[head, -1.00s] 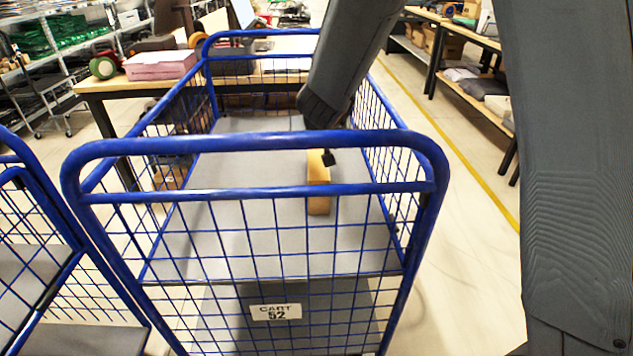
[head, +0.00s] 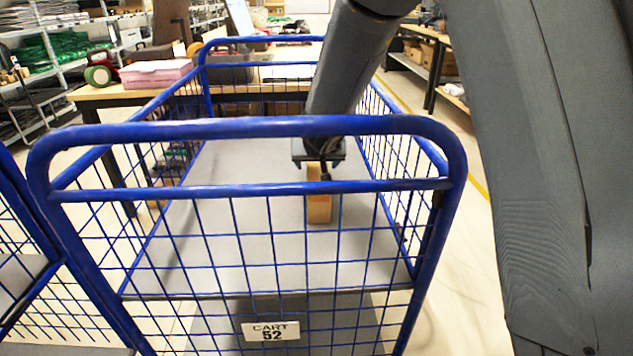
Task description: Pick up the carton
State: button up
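The carton (head: 319,208) is a small tan box standing on the grey shelf of the blue wire cart, right of the shelf's middle. My gripper (head: 323,172) points down at the carton's top, just behind the rails. A dark finger shows against the carton's upper part. The rails and wire hide much of the fingers, so I cannot tell whether they are apart or closed on the carton.
The blue cart (head: 250,129), labelled CART 52, has rails and mesh walls around the shelf (head: 230,245). Another blue cart (head: 22,215) stands close on the left. A wooden table (head: 120,93) with a pink stack (head: 155,74) is behind. The shelf around the carton is clear.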

jog(key=shift+w+f, duration=0.3)
jog(key=shift+f, duration=0.05)
jog(key=c, duration=1.3)
jog(key=shift+r, duration=0.1)
jog(key=shift+c, duration=0.8)
jog(key=shift+r, duration=0.1)
